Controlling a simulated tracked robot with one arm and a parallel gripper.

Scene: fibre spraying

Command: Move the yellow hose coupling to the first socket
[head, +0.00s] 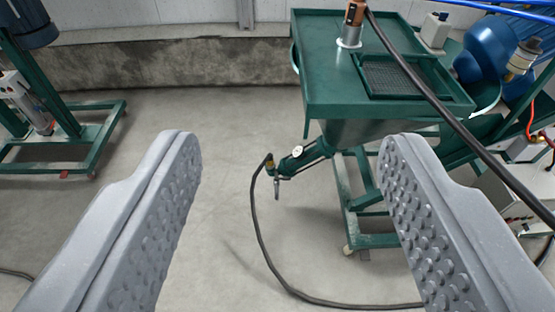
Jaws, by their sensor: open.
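My gripper (290,142) is open and empty, its two grey studded fingers wide apart in the foreground. An orange-brown coupling (354,14) with another black hose stands upright on a silver round socket (349,38) on the green machine top. The top of this coupling is cut off by the picture edge. No socket is visibly marked as first.
The green machine (325,85) has a dark grated tray (405,76). A thick black hose (440,100) crosses the right side; a thinner one (262,235) loops over the floor. A blue motor (485,52) stands at right, a green frame (90,140) at left.

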